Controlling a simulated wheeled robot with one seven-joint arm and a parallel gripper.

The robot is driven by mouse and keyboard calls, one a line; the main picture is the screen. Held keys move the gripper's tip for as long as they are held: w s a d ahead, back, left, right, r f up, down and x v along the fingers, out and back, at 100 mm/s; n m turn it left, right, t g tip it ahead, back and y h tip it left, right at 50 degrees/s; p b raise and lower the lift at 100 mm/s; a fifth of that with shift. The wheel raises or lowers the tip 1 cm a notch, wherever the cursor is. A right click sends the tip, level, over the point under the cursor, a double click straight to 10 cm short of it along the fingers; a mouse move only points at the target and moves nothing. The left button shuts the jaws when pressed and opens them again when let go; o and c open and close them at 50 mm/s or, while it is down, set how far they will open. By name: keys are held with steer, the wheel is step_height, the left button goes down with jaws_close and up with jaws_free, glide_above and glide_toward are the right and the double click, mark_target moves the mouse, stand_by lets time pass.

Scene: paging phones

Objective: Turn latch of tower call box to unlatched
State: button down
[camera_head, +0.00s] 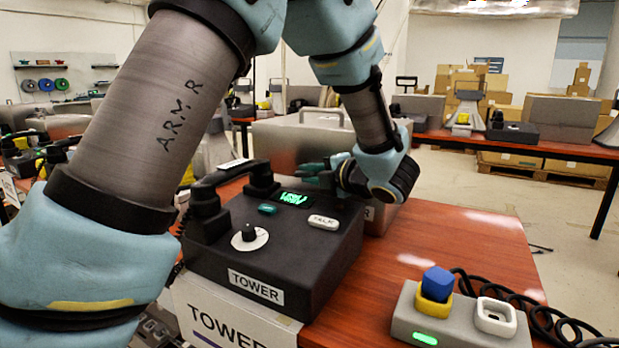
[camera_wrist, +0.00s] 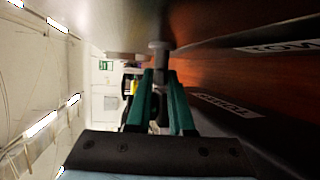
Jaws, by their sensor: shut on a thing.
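The tower call box appears to be the grey metal case (camera_head: 300,138) with a top handle, behind the black TOWER phone (camera_head: 290,235). My gripper (camera_head: 312,172), with green fingers, reaches in from the right between the phone and the case front. In the wrist view, my gripper (camera_wrist: 158,78) is shut on a small grey latch (camera_wrist: 158,46) at the case front. In the head view the latch is hidden behind the phone and fingers, so its exact angle cannot be told.
The phone's handset (camera_head: 225,185) lies close to my fingers on the left. A grey unit (camera_head: 460,325) with a blue block on a yellow piece (camera_head: 437,285) and black cables (camera_head: 545,320) stand front right.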

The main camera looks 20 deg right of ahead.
steer(key=c, duration=0.8)
jaws_free()
steer(key=v, duration=1)
steer(key=shift+s+d+b, duration=0.15)
steer(key=shift+s+b, duration=0.2)
